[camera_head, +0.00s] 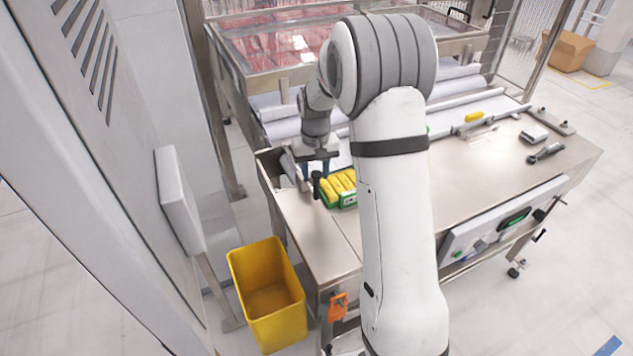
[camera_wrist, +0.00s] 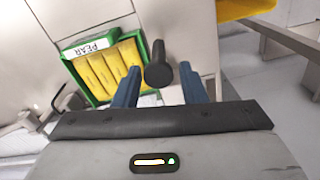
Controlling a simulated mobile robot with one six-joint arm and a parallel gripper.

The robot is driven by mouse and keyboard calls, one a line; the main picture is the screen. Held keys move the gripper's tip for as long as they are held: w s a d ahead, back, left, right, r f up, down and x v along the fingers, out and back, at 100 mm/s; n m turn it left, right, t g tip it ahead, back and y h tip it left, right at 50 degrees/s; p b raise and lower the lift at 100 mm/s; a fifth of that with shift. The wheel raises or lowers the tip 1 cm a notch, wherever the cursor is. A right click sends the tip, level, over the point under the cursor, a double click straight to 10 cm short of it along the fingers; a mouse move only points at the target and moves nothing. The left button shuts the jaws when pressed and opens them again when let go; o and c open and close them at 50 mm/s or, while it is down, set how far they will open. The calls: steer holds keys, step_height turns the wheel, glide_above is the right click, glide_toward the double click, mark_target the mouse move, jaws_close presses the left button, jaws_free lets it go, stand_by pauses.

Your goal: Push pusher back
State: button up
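The pusher shows as a black rounded handle (camera_wrist: 158,66) in the wrist view, and as a dark upright knob (camera_head: 316,184) in the head view. My gripper (camera_wrist: 160,72) has two blue fingers, one on each side of the handle, with gaps visible between fingers and handle. In the head view my gripper (camera_head: 316,172) points down at the left end of the steel table. The part of the pusher below the handle is largely hidden.
A green box (camera_wrist: 142,48) labelled PEAR with several yellow packs stands beside the handle; it also shows in the head view (camera_head: 349,201). A yellow bin (camera_head: 268,297) stands on the floor. The steel table (camera_head: 480,175) is mostly clear, with tools at right.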

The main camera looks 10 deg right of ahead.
steer(key=shift+r, duration=1.8)
steer(key=s+r+t, duration=0.2)
steer(key=s+r, duration=0.8)
steer(key=s, duration=0.4)
steer(key=s+a+t, duration=0.1)
steer(key=s, duration=1.4)
steer(key=shift+r, duration=0.15)
steer(key=shift+s+a, duration=0.1)
